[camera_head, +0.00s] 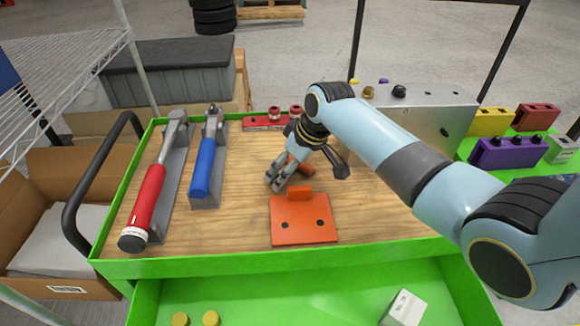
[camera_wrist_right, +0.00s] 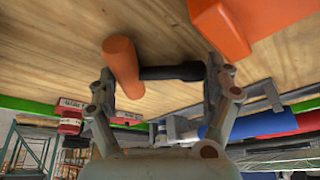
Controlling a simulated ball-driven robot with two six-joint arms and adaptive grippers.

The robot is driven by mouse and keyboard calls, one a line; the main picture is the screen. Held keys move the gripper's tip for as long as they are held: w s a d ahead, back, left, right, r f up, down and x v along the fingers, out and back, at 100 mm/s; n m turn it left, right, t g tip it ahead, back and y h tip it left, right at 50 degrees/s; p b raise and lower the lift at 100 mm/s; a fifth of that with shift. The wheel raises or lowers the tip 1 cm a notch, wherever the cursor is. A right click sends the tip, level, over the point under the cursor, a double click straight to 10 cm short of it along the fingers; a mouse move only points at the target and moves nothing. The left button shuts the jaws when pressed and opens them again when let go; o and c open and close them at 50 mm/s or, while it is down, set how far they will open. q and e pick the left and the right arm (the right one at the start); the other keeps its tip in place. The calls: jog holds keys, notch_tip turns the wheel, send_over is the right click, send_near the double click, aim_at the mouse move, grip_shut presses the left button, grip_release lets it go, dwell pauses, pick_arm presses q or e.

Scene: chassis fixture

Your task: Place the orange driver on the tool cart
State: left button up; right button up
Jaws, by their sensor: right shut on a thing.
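The orange driver (camera_wrist_right: 122,66) has an orange handle and a dark shaft. In the right wrist view it lies across the space between the two fingers of my right gripper (camera_wrist_right: 163,85), which is shut on it. In the head view my right gripper (camera_head: 278,180) is low over the wooden top of the green tool cart (camera_head: 270,262), behind the orange block. Part of the driver's orange handle (camera_head: 304,169) shows beside the fingers there; the rest is hidden. I cannot tell whether the driver touches the wood. My left gripper is not in view.
An orange block with a plate (camera_head: 303,222) stands just in front of my gripper. A red-handled tool (camera_head: 146,203) and a blue-handled tool (camera_head: 203,168) lie in grey holders on the left. A metal box (camera_head: 425,115) stands at the back right. An open green drawer (camera_head: 290,300) is below.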

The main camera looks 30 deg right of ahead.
jog(key=o, duration=1)
jog(key=p+v, duration=0.1)
jog(key=v, duration=1.1)
jog(key=shift+p, duration=0.4)
jog(key=shift+s, duration=0.1)
